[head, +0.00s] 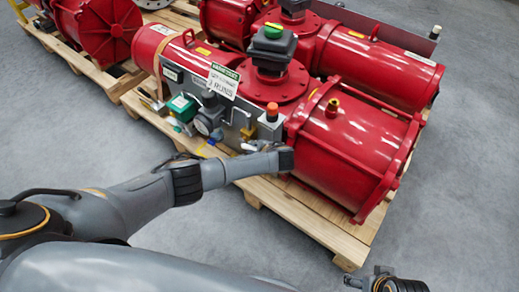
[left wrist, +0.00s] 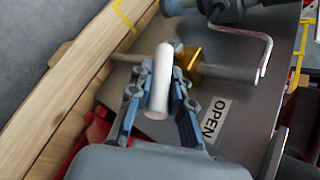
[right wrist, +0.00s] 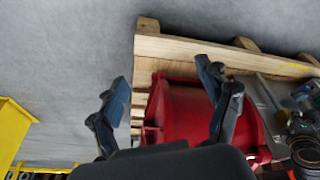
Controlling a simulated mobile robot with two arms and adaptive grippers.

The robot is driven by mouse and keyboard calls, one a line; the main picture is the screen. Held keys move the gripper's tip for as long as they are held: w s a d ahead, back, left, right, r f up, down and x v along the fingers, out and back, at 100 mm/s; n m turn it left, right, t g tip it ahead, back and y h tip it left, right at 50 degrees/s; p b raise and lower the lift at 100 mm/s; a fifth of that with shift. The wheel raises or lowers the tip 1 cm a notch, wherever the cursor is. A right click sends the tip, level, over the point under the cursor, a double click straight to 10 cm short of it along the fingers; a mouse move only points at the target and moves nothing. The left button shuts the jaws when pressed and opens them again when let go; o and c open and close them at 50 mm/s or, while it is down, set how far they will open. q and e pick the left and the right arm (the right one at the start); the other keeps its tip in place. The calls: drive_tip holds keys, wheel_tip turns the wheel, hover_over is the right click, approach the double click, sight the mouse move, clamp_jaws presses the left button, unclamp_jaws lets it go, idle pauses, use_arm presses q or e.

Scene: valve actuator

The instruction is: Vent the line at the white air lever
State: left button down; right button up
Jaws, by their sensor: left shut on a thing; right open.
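The white air lever (left wrist: 160,85) shows in the left wrist view as a short rounded white handle beside a brass-yellow valve body (left wrist: 192,63) on a grey panel (left wrist: 245,105). My left gripper (left wrist: 161,99) has its two blue-padded fingers on either side of the lever, shut on it. In the head view my left forearm and wrist reach the front of the panel (head: 238,110), and the lever cannot be made out there. My right gripper (right wrist: 166,85) is open and empty.
Red actuator cylinders (head: 345,140) stand on a wooden pallet (head: 325,225). A dial gauge (head: 204,124), green box (head: 183,105) and hanging sign (head: 223,80) crowd the panel. Grey floor (head: 460,190) is free at the right. The right wrist view shows yellow framework (right wrist: 14,125).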

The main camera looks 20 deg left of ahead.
use_arm(q)
drive_tip(key=shift+s+d+f+y+b, duration=0.15)
drive_tip(key=shift+f+y+b, duration=0.45)
drive_tip(key=shift+f+b, duration=0.15)
use_arm(e)
drive_tip(key=v, duration=0.6)
drive_tip(key=w+a+r+t+y+b, duration=0.25)
drive_tip(key=w+t+b, duration=0.35)
drive_tip(key=w, duration=0.6)
use_arm(q)
drive_tip(key=shift+s+d+f+m+t+y+b, duration=0.1)
drive_tip(key=shift+f+m+t+y+b, duration=0.25)
drive_tip(key=shift+f+t+y, duration=0.45)
drive_tip(key=shift+d+f+m+t+y+b, duration=0.15)
drive_tip(key=shift+f+t+y+b, duration=0.3)
drive_tip(key=shift+y, duration=0.65)
use_arm(e)
drive_tip(key=w+a+r+t+y, duration=0.1)
drive_tip(key=w+a+r+t, duration=0.1)
drive_tip(key=r+t, duration=0.3)
drive_tip(key=w+a+r+t+y, duration=0.1)
drive_tip(key=w+a+r+t, duration=0.1)
drive_tip(key=r+t, duration=0.3)
drive_tip(key=shift+w+r+n, duration=0.4)
drive_tip(key=shift+r, duration=1.5)
use_arm(q)
drive_tip(key=c, duration=1.2)
unclamp_jaws()
